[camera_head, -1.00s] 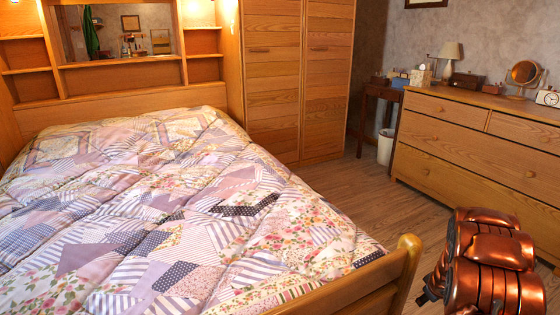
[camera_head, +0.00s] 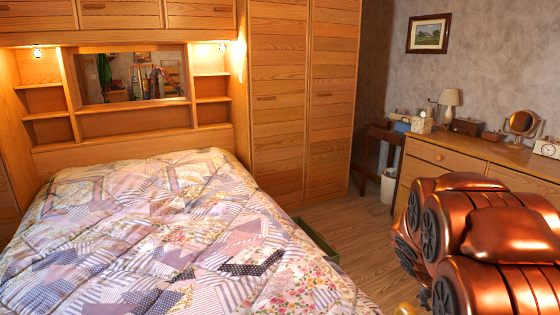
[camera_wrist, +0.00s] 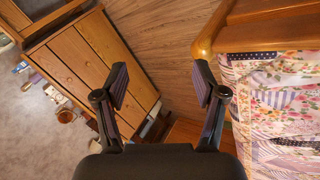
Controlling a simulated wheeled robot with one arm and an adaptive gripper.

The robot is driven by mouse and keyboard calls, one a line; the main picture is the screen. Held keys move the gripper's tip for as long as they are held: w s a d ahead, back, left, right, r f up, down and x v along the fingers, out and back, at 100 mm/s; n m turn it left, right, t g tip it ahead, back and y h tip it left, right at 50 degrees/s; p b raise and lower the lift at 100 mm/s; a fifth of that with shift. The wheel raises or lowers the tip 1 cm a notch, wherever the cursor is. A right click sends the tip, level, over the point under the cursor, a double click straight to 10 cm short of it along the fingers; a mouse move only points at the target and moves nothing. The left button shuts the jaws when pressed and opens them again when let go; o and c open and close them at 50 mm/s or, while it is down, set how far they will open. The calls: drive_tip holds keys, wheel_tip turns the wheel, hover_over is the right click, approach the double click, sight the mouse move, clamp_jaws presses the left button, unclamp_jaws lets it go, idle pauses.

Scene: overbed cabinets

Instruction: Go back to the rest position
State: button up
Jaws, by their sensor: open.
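My gripper (camera_wrist: 163,88) is in the wrist view, its two dark fingers spread apart with nothing between them. Beyond the fingers are the wood floor and the corner post of the bed's footboard (camera_wrist: 208,35). My copper-coloured arm fills the lower right of the head view, and the gripper itself does not show there. The bed (camera_head: 170,235) with its patchwork quilt lies to the left of my arm.
A wooden dresser (camera_head: 440,158) with a lamp (camera_head: 449,105) and round mirror (camera_head: 521,123) stands at right, partly behind my arm. A tall wardrobe (camera_head: 305,100) stands at the back. A white bin (camera_head: 388,185) is by a small table. Floor (camera_head: 350,225) is free between bed and dresser.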

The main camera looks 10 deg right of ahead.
drive_tip(key=s+a+r+g+y+p, duration=0.1)
drive_tip(key=s+a+r+y+p, duration=0.2)
drive_tip(key=s+a+r+p, duration=0.5)
drive_tip(key=s+a+r+n+g+y+p, duration=0.1)
drive_tip(key=s+a+r+g+y+p, duration=0.1)
drive_tip(key=s+a+r+p, duration=0.6)
drive_tip(key=s+a+r, duration=0.2)
drive_tip(key=s+a, duration=0.2)
drive_tip(key=a, duration=0.2)
drive_tip(key=s+a+r+y, duration=0.1)
drive_tip(key=s+a+r, duration=0.1)
drive_tip(key=s+a, duration=0.2)
drive_tip(key=shift+s+a+r+n+y, duration=0.15)
drive_tip(key=shift+a+r+n+y, duration=0.2)
drive_tip(key=shift+a, duration=1.3)
drive_tip(key=shift+s+a, duration=0.25)
drive_tip(key=shift+a, duration=0.05)
